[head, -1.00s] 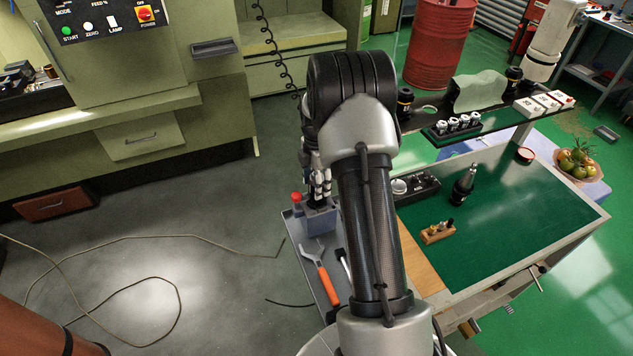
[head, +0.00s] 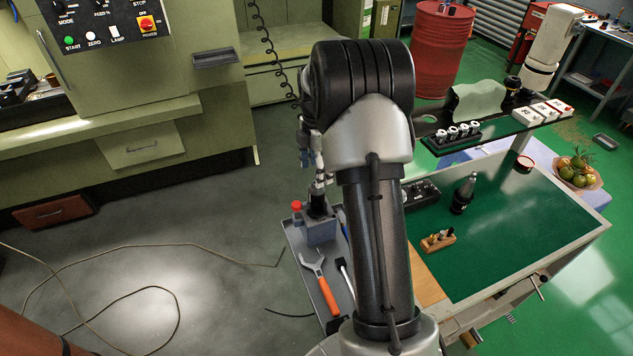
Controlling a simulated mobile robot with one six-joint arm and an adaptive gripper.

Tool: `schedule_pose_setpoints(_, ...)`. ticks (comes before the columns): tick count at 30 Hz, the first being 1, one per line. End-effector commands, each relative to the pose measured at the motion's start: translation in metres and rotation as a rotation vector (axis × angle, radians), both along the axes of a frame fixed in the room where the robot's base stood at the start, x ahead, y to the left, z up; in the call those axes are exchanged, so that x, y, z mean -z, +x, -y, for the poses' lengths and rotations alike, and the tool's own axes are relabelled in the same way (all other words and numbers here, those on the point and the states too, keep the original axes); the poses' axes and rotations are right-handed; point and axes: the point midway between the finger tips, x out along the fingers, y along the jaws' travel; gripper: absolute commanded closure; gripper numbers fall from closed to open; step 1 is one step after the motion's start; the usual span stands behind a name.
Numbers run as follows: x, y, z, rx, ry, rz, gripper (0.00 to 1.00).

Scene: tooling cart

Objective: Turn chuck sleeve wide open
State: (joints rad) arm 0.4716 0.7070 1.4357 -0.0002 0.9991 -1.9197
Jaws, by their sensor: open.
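A dark chuck (head: 318,209) stands upright in a grey holder block (head: 320,231) on the side tray of the cart. A red knob (head: 296,206) sits at the holder's left. The sleeve is too small to tell how far it is turned. My gripper (head: 319,184) points down just above the chuck, with its fingers open. It looks close over the chuck's top, but I cannot tell whether it touches. My own arm hides part of the gripper and the area to its right.
The side tray (head: 296,262) also holds an orange-handled wrench (head: 321,284) and another tool (head: 345,272).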

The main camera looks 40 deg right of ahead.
Motion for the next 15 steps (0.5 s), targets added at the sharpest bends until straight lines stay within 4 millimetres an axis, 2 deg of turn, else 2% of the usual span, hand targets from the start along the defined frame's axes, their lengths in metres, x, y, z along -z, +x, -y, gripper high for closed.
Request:
schedule_pose_setpoints(3, -0.017, 0.001, 0.0, 0.0, -0.001, 0.002, 0.39)
schedule_pose_setpoints(6, -0.025, 0.0, 0.0, 0.0, 0.0, 0.001, 0.39)
schedule_pose_setpoints(15, -0.028, 0.0, 0.0, 0.0, 0.0, 0.0, 0.39)
